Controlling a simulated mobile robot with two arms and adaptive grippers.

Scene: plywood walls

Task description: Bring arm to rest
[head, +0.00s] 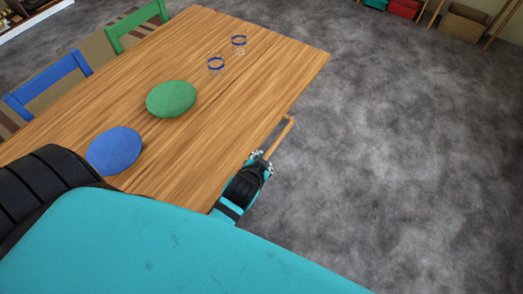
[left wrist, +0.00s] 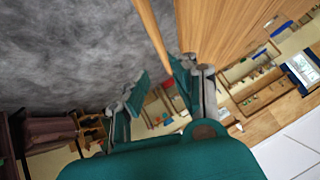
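My left gripper (head: 262,162) shows in the head view beside the table's right edge, with floor to its right. In the left wrist view its two fingers (left wrist: 160,72) are spread apart with nothing between them. The arm behind it is largely hidden by my own teal body. My right gripper is not in view.
The wooden table (head: 235,100) bears a blue round mat (head: 115,150), a green round mat (head: 171,98) and two blue-rimmed glasses (head: 216,64). Blue (head: 50,84) and green (head: 135,25) chairs stand left. Grey floor (head: 400,150) is clear.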

